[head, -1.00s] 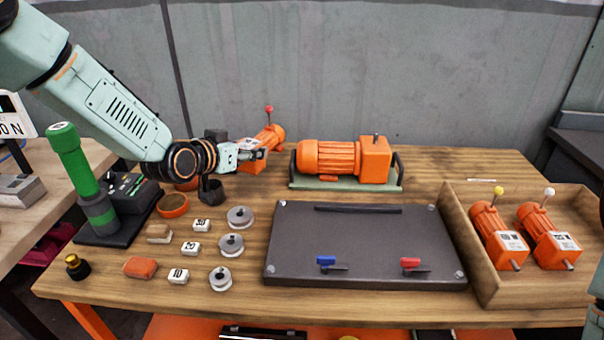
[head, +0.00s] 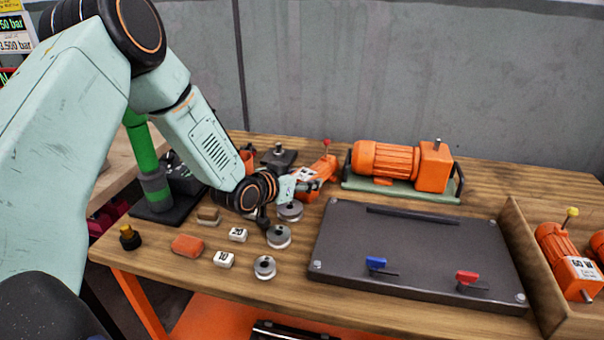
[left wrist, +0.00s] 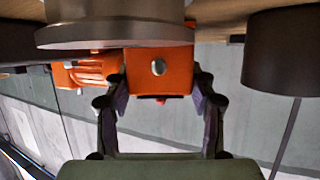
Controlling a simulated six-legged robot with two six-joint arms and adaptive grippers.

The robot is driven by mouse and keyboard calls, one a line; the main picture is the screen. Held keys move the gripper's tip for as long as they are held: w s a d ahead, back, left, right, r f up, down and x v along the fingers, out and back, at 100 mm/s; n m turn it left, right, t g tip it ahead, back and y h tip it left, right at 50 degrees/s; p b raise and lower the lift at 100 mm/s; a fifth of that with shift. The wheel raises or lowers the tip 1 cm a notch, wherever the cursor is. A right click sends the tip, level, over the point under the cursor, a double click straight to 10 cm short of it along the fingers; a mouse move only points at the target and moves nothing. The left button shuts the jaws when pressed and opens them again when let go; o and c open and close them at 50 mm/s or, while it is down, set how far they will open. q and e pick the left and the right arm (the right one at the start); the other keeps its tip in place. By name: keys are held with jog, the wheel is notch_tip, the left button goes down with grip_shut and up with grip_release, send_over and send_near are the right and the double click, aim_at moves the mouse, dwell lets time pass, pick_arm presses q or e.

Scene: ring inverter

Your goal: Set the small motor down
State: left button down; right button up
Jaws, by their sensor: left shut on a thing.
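The small orange motor (head: 322,170), with a red-knobbed pin on top and a white label, is left of the large orange motor on its green base. My left gripper (head: 308,187) is shut on its near end. In the left wrist view the gripper (left wrist: 160,100) has one finger on each side of the motor's orange end (left wrist: 160,72), where a round shaft tip shows. I cannot tell whether the motor touches the table. My right gripper is not in view.
The large motor (head: 400,162) stands behind a dark plate (head: 415,250) with blue and red clamps. Grey pulleys (head: 278,237) and white weights (head: 237,234) lie in front of my gripper. A wooden tray (head: 520,250) with orange motors is at right. A dark stand (head: 279,157) is behind.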

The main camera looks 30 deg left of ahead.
pick_arm(q)
jog(key=c, duration=0.9)
grip_release()
jog(key=shift+s, duration=0.15)
jog(key=shift+o, duration=1.4)
jog(key=shift+s+r, duration=0.15)
jog(key=shift+o, duration=0.8)
jog(key=shift+w, duration=0.2)
